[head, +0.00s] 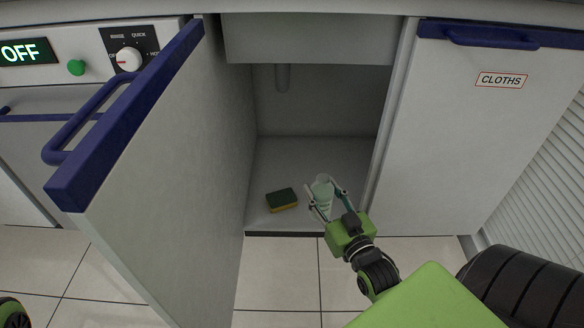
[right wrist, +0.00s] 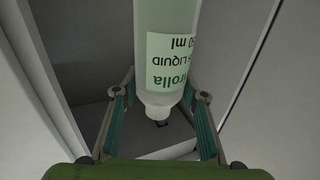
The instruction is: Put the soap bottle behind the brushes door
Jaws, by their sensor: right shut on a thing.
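The soap bottle (head: 322,193) is pale green and translucent, and my right gripper (head: 320,185) is shut on it at the front of the open cupboard. In the right wrist view the bottle (right wrist: 176,60) stands between both fingers, its green-and-white label upside down in the picture. I cannot tell whether its base touches the cupboard floor (head: 305,160). A door (head: 170,150) with a blue top edge and handle stands wide open on the left. My left gripper is out of view.
A green and yellow sponge (head: 282,200) lies on the cupboard floor, left of the bottle. A pipe (head: 282,78) hangs at the back. The door marked CLOTHS (head: 470,130) is shut on the right. An appliance panel (head: 90,52) is at far left.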

